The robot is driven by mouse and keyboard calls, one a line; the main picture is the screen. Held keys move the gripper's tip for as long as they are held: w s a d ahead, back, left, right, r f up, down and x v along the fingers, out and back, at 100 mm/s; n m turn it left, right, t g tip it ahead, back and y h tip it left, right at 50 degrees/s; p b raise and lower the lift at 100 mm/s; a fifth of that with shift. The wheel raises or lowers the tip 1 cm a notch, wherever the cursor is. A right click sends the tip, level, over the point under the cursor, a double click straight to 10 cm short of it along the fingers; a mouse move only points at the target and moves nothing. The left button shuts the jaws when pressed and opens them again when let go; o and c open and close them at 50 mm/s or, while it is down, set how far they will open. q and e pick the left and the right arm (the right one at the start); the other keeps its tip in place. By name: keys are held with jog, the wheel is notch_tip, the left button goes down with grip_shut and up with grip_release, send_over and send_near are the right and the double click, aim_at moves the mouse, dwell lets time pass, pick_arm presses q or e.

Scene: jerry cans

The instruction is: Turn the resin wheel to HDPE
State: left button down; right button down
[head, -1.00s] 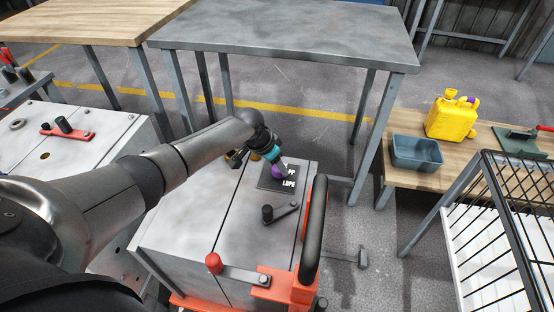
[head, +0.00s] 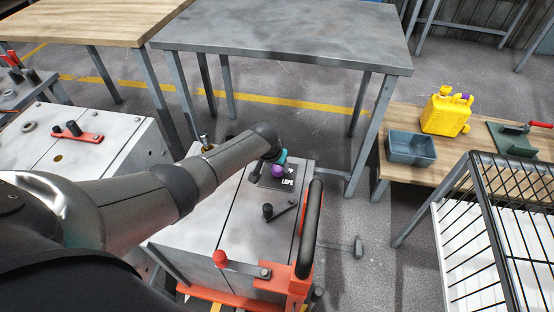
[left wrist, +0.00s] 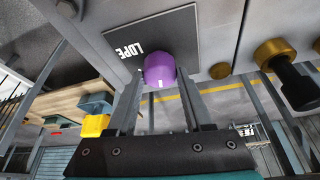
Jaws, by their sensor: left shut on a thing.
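The resin wheel shows as a purple knob (head: 277,171) on a dark plate (head: 266,182) on top of the grey machine. White letters LDPE read beside the knob; other lettering is too small or covered to read. In the left wrist view the purple knob (left wrist: 160,68) sits between the two fingers of my left gripper (left wrist: 159,80), with the dark plate (left wrist: 180,32) and LDPE behind it. My left gripper (head: 279,166) is shut on the knob. I cannot see HDPE. My right gripper is not in view.
The machine top also carries a black-knobbed lever (head: 268,211), a red-knobbed lever (head: 221,258) and a black handle (head: 310,230). A yellow jerry can (head: 446,112) and a blue-grey bin (head: 412,150) stand on the right bench. A grey table (head: 285,35) stands behind.

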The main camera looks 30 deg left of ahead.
pick_arm(q)
jog(key=shift+d+n+y+p, duration=0.1)
jog(key=shift+n+y+p, duration=0.35)
jog(key=shift+n, duration=0.75)
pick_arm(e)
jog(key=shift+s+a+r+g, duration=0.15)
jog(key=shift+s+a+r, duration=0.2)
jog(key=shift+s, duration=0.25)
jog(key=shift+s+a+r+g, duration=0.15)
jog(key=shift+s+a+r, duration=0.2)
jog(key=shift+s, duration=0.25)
pick_arm(q)
jog(key=c, duration=0.7)
grip_release()
jog(key=o, duration=0.4)
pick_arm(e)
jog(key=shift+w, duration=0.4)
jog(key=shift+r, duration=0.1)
